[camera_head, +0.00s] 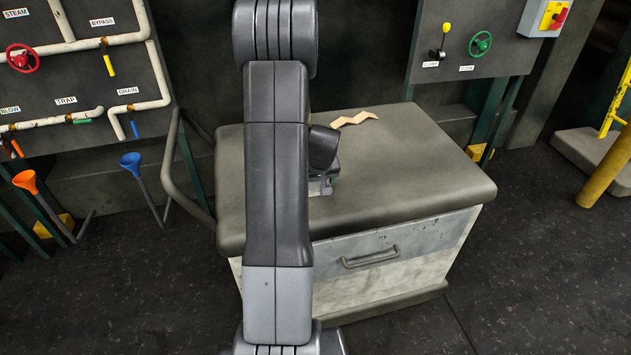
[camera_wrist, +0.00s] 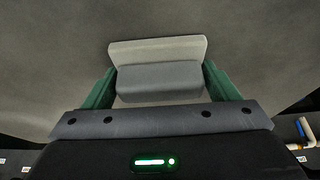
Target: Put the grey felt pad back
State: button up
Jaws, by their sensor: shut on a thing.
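In the wrist view my gripper (camera_wrist: 160,86) has its two green fingers on either side of a grey block-like thing (camera_wrist: 158,80) with a lighter top face, which I take to be the grey felt pad. My gripper is shut on it. Behind it is the plain grey-brown top of the cabinet (camera_head: 420,185); I cannot tell whether the pad touches that top. In the head view my own arm hides most of my gripper, and the pad cannot be made out.
A cream zigzag strip (camera_head: 355,119) lies at the cabinet top's back. A handled drawer (camera_head: 370,258) is in its front. A pipe panel (camera_head: 80,80) is behind. The cabinet top's right side is clear.

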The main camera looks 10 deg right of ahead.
jog(key=shift+f, duration=0.1)
jog(key=o, duration=0.9)
jog(key=shift+s+r, duration=0.15)
jog(key=shift+r, duration=0.4)
jog(key=v, duration=1.1)
jog(key=shift+r, duration=0.1)
jog(key=x, duration=1.2)
jog(key=shift+s, duration=0.1)
